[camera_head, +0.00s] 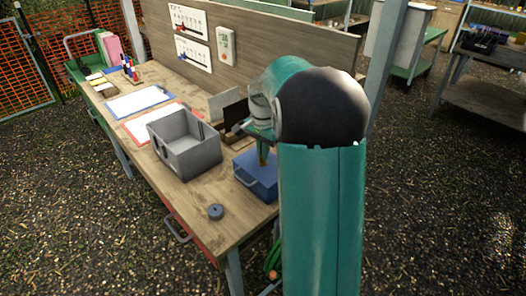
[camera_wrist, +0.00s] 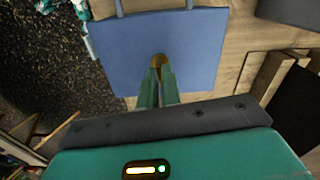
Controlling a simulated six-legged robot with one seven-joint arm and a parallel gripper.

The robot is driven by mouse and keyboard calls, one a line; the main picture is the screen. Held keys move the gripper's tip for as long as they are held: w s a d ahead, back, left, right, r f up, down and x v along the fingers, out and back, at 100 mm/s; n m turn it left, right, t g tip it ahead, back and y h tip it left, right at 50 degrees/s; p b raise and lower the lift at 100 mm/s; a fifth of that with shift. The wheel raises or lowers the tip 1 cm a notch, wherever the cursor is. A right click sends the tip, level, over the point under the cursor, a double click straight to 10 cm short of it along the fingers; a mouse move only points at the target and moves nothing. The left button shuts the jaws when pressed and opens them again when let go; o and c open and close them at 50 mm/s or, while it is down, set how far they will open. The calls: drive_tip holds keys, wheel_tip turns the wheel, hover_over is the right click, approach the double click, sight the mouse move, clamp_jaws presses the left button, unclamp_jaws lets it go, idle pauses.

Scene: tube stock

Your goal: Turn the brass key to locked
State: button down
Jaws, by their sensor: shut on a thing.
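A blue box (camera_head: 252,180) with a handle on its side stands on the wooden bench near its front right end. In the wrist view its flat blue face (camera_wrist: 195,50) fills the upper middle. The brass key (camera_wrist: 158,61) shows as a small golden spot on that face. My gripper (camera_wrist: 160,72) is shut on the brass key, its two green fingers close together. In the head view my gripper (camera_head: 263,158) comes down onto the top of the blue box. The fingers hide most of the key, so I cannot tell its angle.
A grey open bin (camera_head: 185,145) stands left of the blue box on the bench (camera_head: 215,190). A dark round disc (camera_head: 216,211) lies near the front edge. Dark upright pieces (camera_head: 235,115) stand behind the box. Clipboards (camera_head: 140,101) lie farther left. A back panel (camera_head: 270,55) bounds the bench.

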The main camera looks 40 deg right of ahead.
drive_tip(key=n, duration=0.8)
drive_tip(key=shift+n, duration=0.4)
drive_tip(key=n, duration=0.3)
drive_tip(key=shift+n, duration=0.3)
drive_tip(key=n, duration=0.4)
drive_tip(key=c, duration=1.6)
unclamp_jaws()
drive_tip(key=shift+r, duration=0.1)
